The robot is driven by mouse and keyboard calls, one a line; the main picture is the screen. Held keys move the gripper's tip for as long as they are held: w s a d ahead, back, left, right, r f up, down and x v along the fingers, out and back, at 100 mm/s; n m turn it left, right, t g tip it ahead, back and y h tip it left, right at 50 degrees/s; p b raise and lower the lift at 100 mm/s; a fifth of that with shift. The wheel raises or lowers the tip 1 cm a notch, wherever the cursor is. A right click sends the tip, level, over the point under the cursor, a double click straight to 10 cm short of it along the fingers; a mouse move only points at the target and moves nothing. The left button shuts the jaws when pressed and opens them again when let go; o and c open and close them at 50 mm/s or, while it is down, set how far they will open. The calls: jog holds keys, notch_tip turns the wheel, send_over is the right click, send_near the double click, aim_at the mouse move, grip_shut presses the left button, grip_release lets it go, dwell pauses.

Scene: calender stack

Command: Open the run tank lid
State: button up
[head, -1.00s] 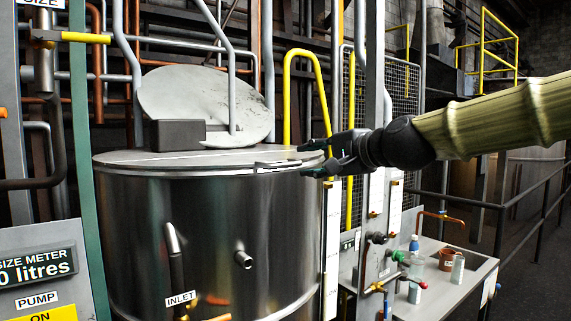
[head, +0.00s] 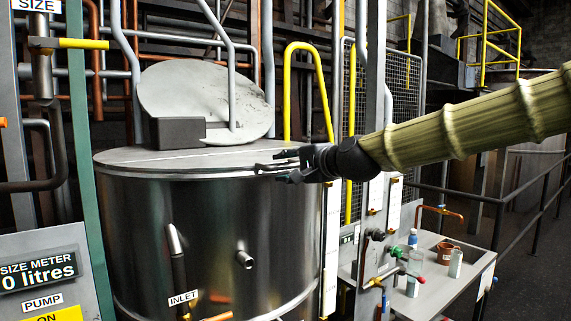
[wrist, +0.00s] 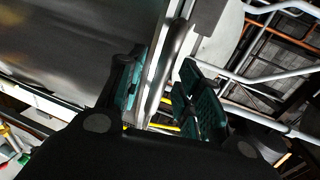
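The run tank (head: 200,240) is a large shiny steel drum in the head view. Its flat grey lid section (head: 180,158) lies level on top, and a pale round disc (head: 205,100) stands tilted up behind it. A thin bar handle (head: 262,169) is at the lid's front right edge. My gripper (head: 283,166) is at that edge, its fingers apart around the handle area. In the wrist view, a grey bar (wrist: 173,55) and the rim run between the two open fingers of my gripper (wrist: 165,100). I cannot tell whether either finger touches the bar.
A dark block (head: 177,133) sits on the tank top at the back. A yellow rail (head: 287,90) and a grey post (head: 374,90) stand behind and right. A bench (head: 440,295) with bottles is at lower right. An inlet pipe (head: 177,255) juts from the tank's front.

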jog(key=shift+w+a, duration=0.2)
jog(key=shift+w, duration=0.1)
